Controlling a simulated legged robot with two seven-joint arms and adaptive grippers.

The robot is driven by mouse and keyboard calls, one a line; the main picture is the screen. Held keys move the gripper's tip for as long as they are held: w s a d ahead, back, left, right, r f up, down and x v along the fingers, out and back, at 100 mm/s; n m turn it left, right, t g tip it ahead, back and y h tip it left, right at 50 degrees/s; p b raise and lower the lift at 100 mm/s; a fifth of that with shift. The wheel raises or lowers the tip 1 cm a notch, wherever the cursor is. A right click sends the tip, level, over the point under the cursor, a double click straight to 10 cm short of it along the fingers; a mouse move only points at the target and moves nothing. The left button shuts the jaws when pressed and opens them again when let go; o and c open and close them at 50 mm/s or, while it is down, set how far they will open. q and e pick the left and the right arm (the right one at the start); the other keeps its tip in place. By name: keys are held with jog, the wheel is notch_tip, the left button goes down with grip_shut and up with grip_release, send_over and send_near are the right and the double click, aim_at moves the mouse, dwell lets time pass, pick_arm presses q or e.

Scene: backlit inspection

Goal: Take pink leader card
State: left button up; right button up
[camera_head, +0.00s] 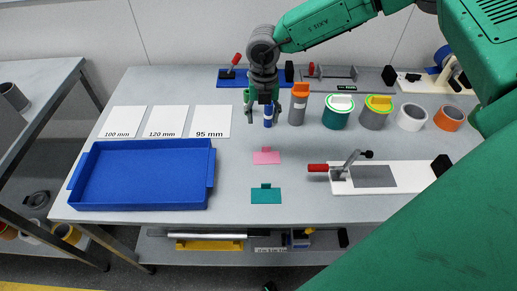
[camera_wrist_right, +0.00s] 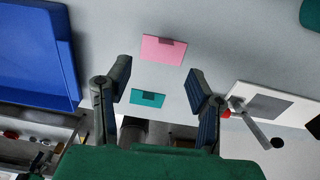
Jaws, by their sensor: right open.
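The pink leader card (camera_head: 266,157) lies on the grey table near its middle, with a small tab on its far edge. It also shows in the right wrist view (camera_wrist_right: 163,50), ahead of and between my fingers. My right gripper (camera_head: 267,112) is open and empty, above the table and farther back than the pink card. Its two fingers stand apart in the right wrist view (camera_wrist_right: 158,82). A teal card (camera_head: 266,196) of similar shape lies nearer the front edge. My left gripper is not in view.
A blue tray (camera_head: 76,180) stands at the left, with white cards (camera_head: 212,120) marked with lengths behind it. A white board (camera_head: 408,172) with a red-handled clamp (camera_head: 318,168) lies to the right.

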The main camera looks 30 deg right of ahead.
aim_at(266, 147)
jog(key=f, duration=0.7)
jog(key=shift+s+d+f, duration=0.2)
jog(key=shift+s+d, duration=0.1)
jog(key=shift+d, duration=0.05)
jog(key=shift+a+f, duration=0.15)
jog(key=shift+f, duration=0.1)
jog(key=shift+a+f+p, duration=0.15)
jog(key=shift+p, duration=0.15)
jog(key=f, duration=0.4)
jog(key=shift+s+d+f+p, duration=0.15)
jog(key=shift+s+d+p, duration=0.15)
jog(key=shift+s+p, duration=0.1)
jog(key=shift+w+d+f, duration=0.15)
jog(key=shift+f, duration=0.1)
jog(key=shift+d, duration=0.15)
jog(key=c, duration=0.9)
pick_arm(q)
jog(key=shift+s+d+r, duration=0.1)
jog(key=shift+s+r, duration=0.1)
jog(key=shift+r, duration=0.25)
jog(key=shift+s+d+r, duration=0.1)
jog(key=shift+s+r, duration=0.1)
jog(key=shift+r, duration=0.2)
pick_arm(e)
jog(key=shift+o, duration=0.2)
jog(key=shift+a, duration=0.35)
